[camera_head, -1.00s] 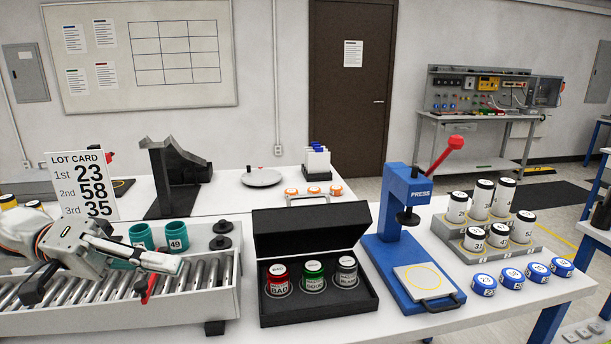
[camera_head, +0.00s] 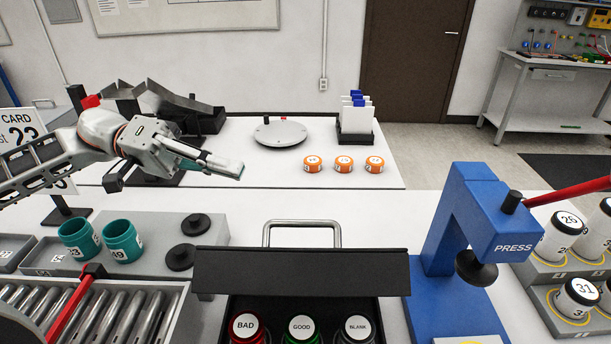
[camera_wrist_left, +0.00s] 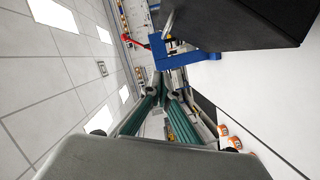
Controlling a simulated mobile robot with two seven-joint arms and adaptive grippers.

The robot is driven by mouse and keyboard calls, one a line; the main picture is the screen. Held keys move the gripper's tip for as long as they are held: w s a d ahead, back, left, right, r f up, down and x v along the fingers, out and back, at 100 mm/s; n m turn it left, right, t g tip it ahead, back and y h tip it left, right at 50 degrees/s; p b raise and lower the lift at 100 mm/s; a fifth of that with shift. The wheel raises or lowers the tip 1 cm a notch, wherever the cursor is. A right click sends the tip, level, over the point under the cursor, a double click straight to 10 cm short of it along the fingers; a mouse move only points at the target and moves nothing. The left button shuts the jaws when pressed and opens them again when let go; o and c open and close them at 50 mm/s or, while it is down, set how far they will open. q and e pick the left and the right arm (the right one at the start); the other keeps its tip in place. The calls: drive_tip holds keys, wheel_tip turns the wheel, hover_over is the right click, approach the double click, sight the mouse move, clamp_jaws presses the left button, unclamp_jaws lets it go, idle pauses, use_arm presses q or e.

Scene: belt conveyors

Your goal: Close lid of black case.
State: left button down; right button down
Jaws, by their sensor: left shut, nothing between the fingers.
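The black case (camera_head: 260,311) is at the bottom middle of the head view, its front cut off by the frame. Its lid (camera_head: 300,272) stands open at the back. Three jars labelled BAD (camera_head: 245,327), GOOD (camera_head: 302,327) and BLANK (camera_head: 357,327) sit inside. My left gripper (camera_head: 236,171) is shut and empty, in the air beyond and left of the lid, pointing right and not touching it. Its closed teal fingers (camera_wrist_left: 160,90) show in the left wrist view, where a large dark surface (camera_wrist_left: 240,20), apparently the lid, is at upper right. My right gripper is not in view.
The blue press (camera_head: 455,235) stands right of the case. A metal handle (camera_head: 301,224) rises behind the lid. Teal cups (camera_head: 122,241) and a roller conveyor (camera_head: 120,312) are at left. Orange caps (camera_head: 343,164) and a round plate (camera_head: 280,133) lie on the back table.

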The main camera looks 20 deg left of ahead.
use_arm(q)
drive_tip(key=s+d+f+p, duration=0.1)
drive_tip(key=s+d+f, duration=0.1)
drive_tip(key=d, duration=0.9)
drive_tip(key=shift+s+f+p, duration=0.4)
drive_tip(key=shift+s, duration=0.05)
drive_tip(key=shift+s+a, duration=0.1)
drive_tip(key=shift+a, duration=0.05)
